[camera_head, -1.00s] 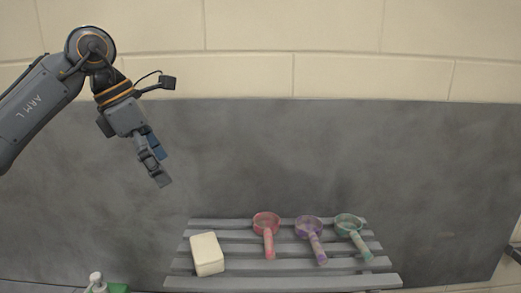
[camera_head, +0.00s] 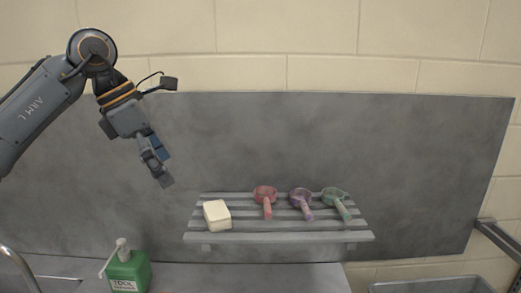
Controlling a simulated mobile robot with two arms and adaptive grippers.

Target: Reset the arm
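My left arm comes in from the upper left. Its gripper (camera_head: 160,166) hangs in the air in front of the grey wall panel, above and left of the slatted shelf. The fingers are seen from the side, so I cannot tell whether they are open or shut. Nothing visible hangs from it. My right gripper is not in the picture.
The grey slatted shelf (camera_head: 280,237) carries a cream block (camera_head: 217,216) and red (camera_head: 265,194), purple (camera_head: 300,195) and green (camera_head: 335,195) scoops. Below are a green pump bottle (camera_head: 128,270), a counter (camera_head: 240,280), a tap (camera_head: 18,262) and a grey tub (camera_head: 430,285).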

